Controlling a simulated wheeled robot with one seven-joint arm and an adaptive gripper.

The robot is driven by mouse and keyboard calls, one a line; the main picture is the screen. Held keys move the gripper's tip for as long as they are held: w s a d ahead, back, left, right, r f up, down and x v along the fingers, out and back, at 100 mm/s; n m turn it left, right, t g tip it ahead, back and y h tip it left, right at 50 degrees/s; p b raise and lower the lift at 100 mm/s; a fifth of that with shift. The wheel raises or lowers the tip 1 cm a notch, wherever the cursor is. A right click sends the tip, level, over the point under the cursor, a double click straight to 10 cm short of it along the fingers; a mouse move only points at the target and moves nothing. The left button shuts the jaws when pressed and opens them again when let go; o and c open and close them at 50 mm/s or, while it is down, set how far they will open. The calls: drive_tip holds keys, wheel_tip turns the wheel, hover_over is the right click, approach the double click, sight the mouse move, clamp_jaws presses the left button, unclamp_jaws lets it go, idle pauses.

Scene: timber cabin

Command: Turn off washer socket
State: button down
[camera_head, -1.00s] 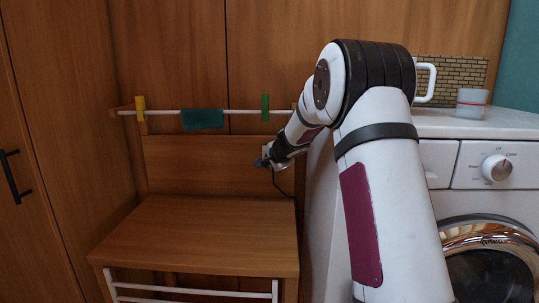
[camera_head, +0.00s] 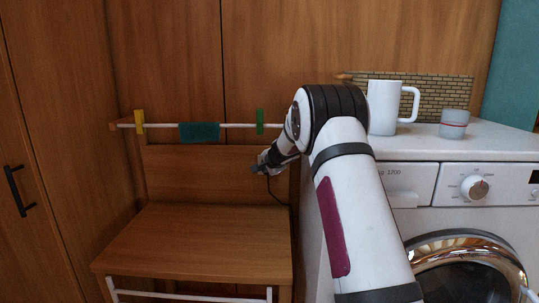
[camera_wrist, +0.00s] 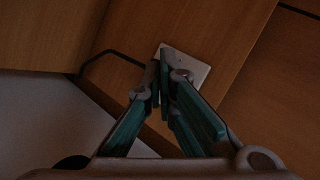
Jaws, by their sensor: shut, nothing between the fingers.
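The washer socket (camera_wrist: 190,66) is a pale plate on the wood panel in the wrist view, tilted in the picture and partly covered by my fingers. A dark cord runs from near it to the left. My gripper (camera_wrist: 160,72) is shut and empty, its fingertips in front of the plate's left part. Whether they touch it I cannot tell. In the head view my gripper (camera_head: 259,168) is by the back panel, above the wooden bench and left of the washing machine (camera_head: 420,178). The socket is hidden there behind my gripper and arm. The switch itself is not distinguishable.
A wooden bench (camera_head: 200,240) stands below my gripper. A rail (camera_head: 235,125) with a yellow clip, a green clip and a teal cloth (camera_head: 199,132) runs above. A white mug (camera_head: 384,105) and a small cup (camera_head: 454,123) stand on the washer, near my arm.

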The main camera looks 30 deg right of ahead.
drive_tip(key=shift+w+d+r+p, duration=0.15)
drive_tip(key=shift+w+d+p, duration=0.4)
drive_tip(key=shift+w+p, duration=0.3)
drive_tip(key=shift+w+d+r+p, duration=0.1)
drive_tip(key=shift+w+d+p, duration=0.45)
drive_tip(key=shift+w+p, duration=0.3)
drive_tip(key=shift+w+d+b, duration=0.1)
drive_tip(key=shift+w+b, duration=0.05)
drive_tip(key=shift+b, duration=0.15)
drive_tip(key=shift+w+d+b, duration=0.15)
drive_tip(key=shift+w+b, duration=0.05)
drive_tip(key=shift+b, duration=0.2)
drive_tip(key=shift+w+d+b, duration=0.15)
drive_tip(key=shift+w+b, duration=0.05)
drive_tip(key=shift+b, duration=0.15)
idle(0.8)
drive_tip(key=shift+s+r, duration=0.1)
drive_tip(key=shift+s+a, duration=0.4)
drive_tip(key=shift+s, duration=0.05)
idle(0.4)
